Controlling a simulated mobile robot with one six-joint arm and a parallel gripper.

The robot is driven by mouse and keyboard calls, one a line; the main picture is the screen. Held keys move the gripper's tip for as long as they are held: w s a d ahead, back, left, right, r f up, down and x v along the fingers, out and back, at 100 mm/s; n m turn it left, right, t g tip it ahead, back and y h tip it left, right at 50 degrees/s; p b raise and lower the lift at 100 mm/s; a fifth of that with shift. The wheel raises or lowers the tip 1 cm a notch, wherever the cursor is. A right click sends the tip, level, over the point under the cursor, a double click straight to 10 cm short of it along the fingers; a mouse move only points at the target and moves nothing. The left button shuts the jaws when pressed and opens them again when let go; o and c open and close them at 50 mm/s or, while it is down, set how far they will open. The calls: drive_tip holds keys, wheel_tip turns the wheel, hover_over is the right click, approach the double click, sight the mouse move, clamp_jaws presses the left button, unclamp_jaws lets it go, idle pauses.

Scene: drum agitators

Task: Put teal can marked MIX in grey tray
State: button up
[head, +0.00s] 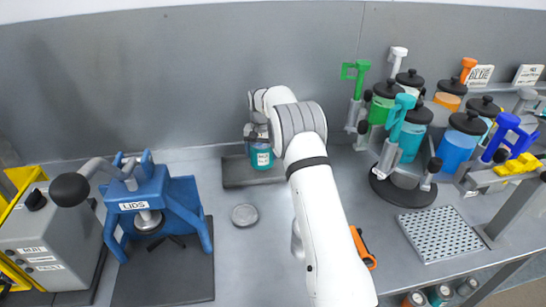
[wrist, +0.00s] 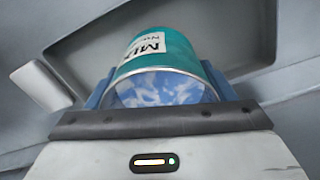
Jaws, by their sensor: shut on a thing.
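The teal can (head: 262,157) has a white label; in the wrist view the can (wrist: 178,47) shows the label reading "MI…" and a blue-and-white mottled end facing the camera. My gripper (wrist: 160,95) is shut on the can, with blue finger pads on both sides of it. In the head view my gripper (head: 257,138) is partly hidden behind my white arm. The dark grey tray (head: 236,180) lies on the bench by the back wall. The can is over this tray; whether it touches the tray floor I cannot tell.
A blue lid press (head: 160,205) marked LIDS stands at left on a dark mat. A round grey lid (head: 244,215) lies in front of the tray. A carousel of coloured jars (head: 405,185) and a perforated plate (head: 441,233) are at right.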

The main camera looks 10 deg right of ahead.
drive_tip(key=shift+f+p, duration=0.35)
drive_tip(key=shift+f, duration=1.2)
drive_tip(key=shift+f, duration=0.15)
drive_tip(key=o, duration=1.4)
drive_tip(key=shift+c, duration=0.2)
